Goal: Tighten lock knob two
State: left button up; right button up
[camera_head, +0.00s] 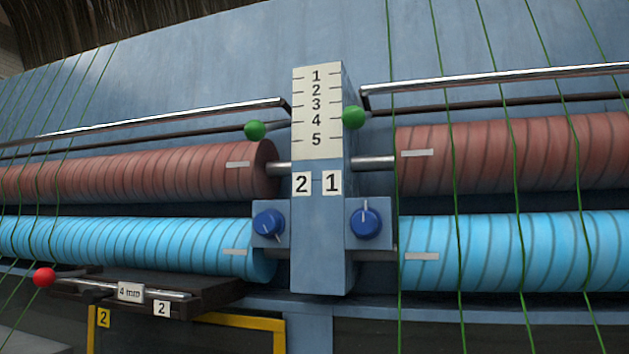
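Lock knob two (269,224) is a round blue knob on a blue-grey block at the left side of the central post, below and left of the label "2" (301,183). Its white line looks tilted. A similar blue knob (366,222) sits at the post's right side by the label "1" (332,183), with its white line near upright. Neither of my grippers shows in the head view.
The post bears a scale (317,112) numbered 1 to 5, with green balls (255,130) on both sides. Red-brown rollers (140,170) run above bright blue rollers (130,242). Green cords cross in front. A red ball (44,277) is on a bar at lower left.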

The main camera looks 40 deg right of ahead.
aim_at(269, 223)
jog(key=k+j, duration=0.2)
jog(key=j, duration=0.2)
jog(key=k+j, duration=0.25)
jog(key=j, duration=0.15)
jog(key=k+j, duration=0.2)
jog(key=j, duration=0.15)
